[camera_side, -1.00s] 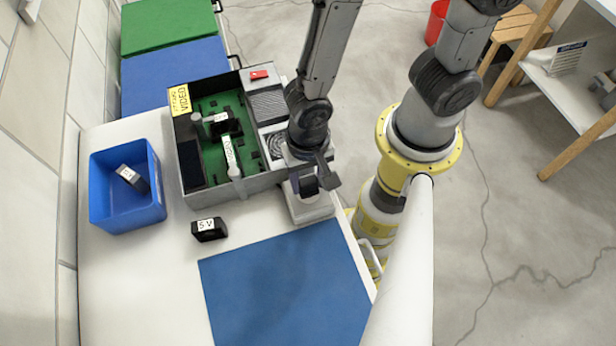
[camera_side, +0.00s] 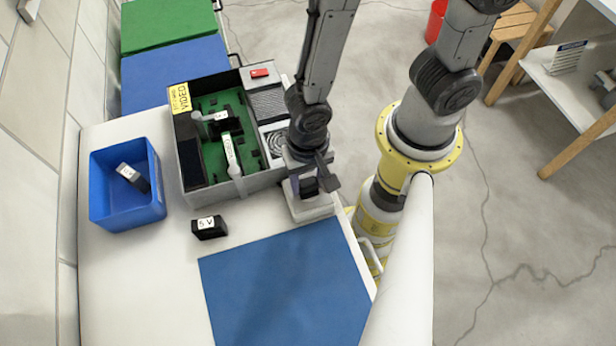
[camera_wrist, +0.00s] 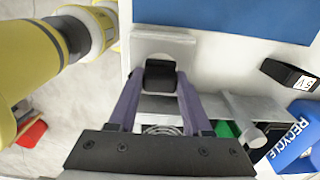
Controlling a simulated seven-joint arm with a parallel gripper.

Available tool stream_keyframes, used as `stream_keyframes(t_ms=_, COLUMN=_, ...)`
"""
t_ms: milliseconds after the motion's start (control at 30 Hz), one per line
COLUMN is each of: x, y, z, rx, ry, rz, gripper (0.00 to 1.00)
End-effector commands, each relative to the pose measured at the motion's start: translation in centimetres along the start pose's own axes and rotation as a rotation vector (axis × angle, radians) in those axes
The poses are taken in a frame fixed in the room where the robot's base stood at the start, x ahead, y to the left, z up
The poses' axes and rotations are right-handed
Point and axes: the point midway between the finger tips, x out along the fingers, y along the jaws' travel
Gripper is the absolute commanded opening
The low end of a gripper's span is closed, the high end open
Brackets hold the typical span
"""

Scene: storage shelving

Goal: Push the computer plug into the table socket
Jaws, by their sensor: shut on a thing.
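My gripper (camera_wrist: 160,82) has its two purple fingers shut on a black plug (camera_wrist: 160,72), seen between the fingertips in the wrist view. The plug is at the pale grey table socket (camera_wrist: 168,43), a block at the table edge. In the side view my gripper (camera_side: 308,184) is directly above the socket block (camera_side: 312,210), beside the open computer case (camera_side: 212,190). The fingers and plug hide the socket opening, so I cannot tell how deep the plug sits.
A black 5V block (camera_side: 209,228) lies on the white table. A blue bin (camera_side: 128,217) holding a black block stands at the left. A blue mat (camera_side: 285,285) covers the front. The grey case's wall rises close to my gripper.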

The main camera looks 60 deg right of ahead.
Motion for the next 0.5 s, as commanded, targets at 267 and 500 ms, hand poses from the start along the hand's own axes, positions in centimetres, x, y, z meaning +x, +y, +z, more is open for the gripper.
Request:
stream_keyframes(t_ms=267, x=0.07, y=0.00, z=0.00, rx=0.000, ry=0.000, rz=0.000, gripper=0.84)
stream_keyframes(t_ms=500, x=0.04, y=0.01, z=0.00, rx=0.000, ry=0.000, rz=0.000, gripper=0.84)
